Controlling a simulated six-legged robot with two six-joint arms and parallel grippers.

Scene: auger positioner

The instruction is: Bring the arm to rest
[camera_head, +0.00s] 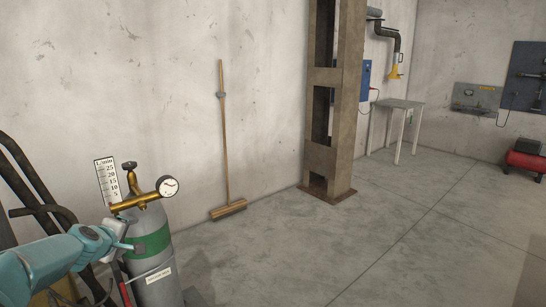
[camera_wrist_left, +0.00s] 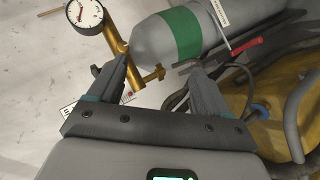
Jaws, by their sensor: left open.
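My left arm (camera_head: 50,262) is teal and grey and comes in from the lower left in the head view. Its gripper (camera_head: 122,232) is in front of the gas cylinder's upper part, small and partly blended with it. In the left wrist view the two dark fingers of the left gripper (camera_wrist_left: 158,78) are spread apart with nothing held between them. Beyond them is the brass regulator (camera_wrist_left: 116,42), which passes behind the left finger; I cannot tell whether they touch. My right gripper is in neither view.
A grey gas cylinder (camera_head: 158,275) with a green band stands close to the arm, with a round gauge (camera_head: 167,186) and flow scale (camera_head: 107,181). Dark hoses (camera_head: 25,165) hang at the left. A broom (camera_head: 225,150) leans on the wall.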

